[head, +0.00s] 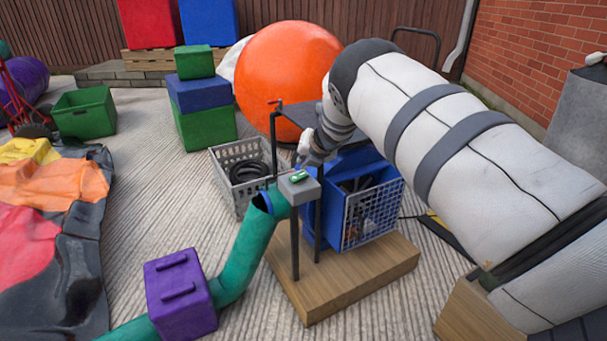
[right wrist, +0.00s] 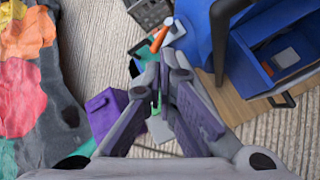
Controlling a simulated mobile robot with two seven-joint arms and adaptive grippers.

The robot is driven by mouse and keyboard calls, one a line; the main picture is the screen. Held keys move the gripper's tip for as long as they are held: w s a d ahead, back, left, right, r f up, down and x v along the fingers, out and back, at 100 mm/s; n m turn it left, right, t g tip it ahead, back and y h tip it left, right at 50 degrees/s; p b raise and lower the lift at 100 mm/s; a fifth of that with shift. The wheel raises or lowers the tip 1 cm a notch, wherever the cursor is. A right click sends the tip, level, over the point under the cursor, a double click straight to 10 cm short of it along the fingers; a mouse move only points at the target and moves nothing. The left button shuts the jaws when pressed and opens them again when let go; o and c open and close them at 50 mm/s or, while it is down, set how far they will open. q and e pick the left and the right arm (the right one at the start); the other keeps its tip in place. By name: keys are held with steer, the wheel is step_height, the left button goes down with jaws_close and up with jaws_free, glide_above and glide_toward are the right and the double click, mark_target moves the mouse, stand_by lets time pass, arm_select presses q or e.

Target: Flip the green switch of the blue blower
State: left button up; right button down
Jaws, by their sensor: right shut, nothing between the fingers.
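The blue blower (head: 345,225) stands on a wooden board in the head view, with a grey mesh side. A grey box (head: 285,190) on a post in front of it carries the small green switch (head: 300,176) on top. My right gripper (head: 305,152) is just above and behind the switch, pointing down. Its fingers are shut and empty, as the right wrist view also shows (right wrist: 165,68). I cannot tell whether the fingertips touch the switch or box. In the wrist view the fingers partly hide what lies below. My left gripper is not in view.
A teal hose (head: 240,255) runs from beside the grey box past a purple block (head: 180,295). A grey crate (head: 240,170) with black coils stands behind. The dark frame (head: 295,112) is close to my right gripper.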

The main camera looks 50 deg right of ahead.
mark_target(301, 175)
steer(key=shift+f, duration=0.1)
stand_by(0.7)
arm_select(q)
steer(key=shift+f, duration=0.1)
arm_select(e)
steer(key=shift+d+f, duration=0.1)
steer(key=shift+f, duration=0.25)
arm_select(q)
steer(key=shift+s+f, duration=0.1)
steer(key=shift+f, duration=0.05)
arm_select(e)
steer(key=shift+f, duration=0.4)
steer(key=shift+r, duration=0.1)
stand_by(0.4)
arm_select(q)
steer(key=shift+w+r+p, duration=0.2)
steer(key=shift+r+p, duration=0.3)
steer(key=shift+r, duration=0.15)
arm_select(e)
steer(key=shift+r, duration=0.75)
